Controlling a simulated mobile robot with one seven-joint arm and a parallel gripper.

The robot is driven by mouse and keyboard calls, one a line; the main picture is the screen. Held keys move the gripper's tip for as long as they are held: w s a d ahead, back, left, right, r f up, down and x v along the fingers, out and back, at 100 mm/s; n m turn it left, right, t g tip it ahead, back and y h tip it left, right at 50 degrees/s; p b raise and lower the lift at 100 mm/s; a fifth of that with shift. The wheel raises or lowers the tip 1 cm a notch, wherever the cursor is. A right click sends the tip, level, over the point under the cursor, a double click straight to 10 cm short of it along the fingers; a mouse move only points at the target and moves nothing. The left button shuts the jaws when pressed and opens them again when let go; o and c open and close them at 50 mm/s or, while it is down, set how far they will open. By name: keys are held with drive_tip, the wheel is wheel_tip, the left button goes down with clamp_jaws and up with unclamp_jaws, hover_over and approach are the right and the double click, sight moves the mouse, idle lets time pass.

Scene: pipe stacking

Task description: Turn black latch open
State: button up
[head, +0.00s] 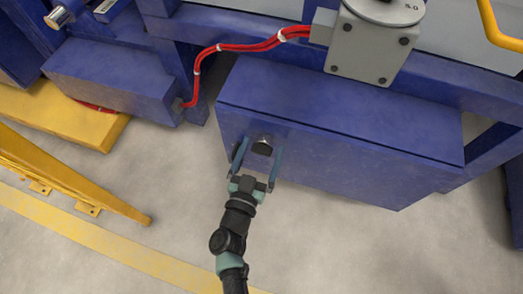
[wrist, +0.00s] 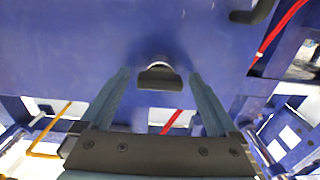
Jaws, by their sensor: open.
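The black latch (head: 262,145) is a small dark knob on a silver base, on the front face of a blue box (head: 350,165). In the wrist view the latch (wrist: 160,78) shows as a dark bar lying crosswise in the picture, standing off the blue face. My gripper (head: 258,162) is open, with one finger on each side of the latch. In the wrist view my gripper (wrist: 160,82) has a clear gap between each fingertip and the latch. Whether the fingertips touch the blue face cannot be told.
A dark curved handle (wrist: 252,12) sits on the blue face to the upper right in the wrist view. Red cables (head: 235,47) run above the box. A yellow rail (head: 75,180) lies at left.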

drive_tip(key=shift+w, duration=0.2)
drive_tip(key=shift+c, duration=0.2)
drive_tip(key=c, duration=1.3)
drive_tip(key=shift+c, duration=0.2)
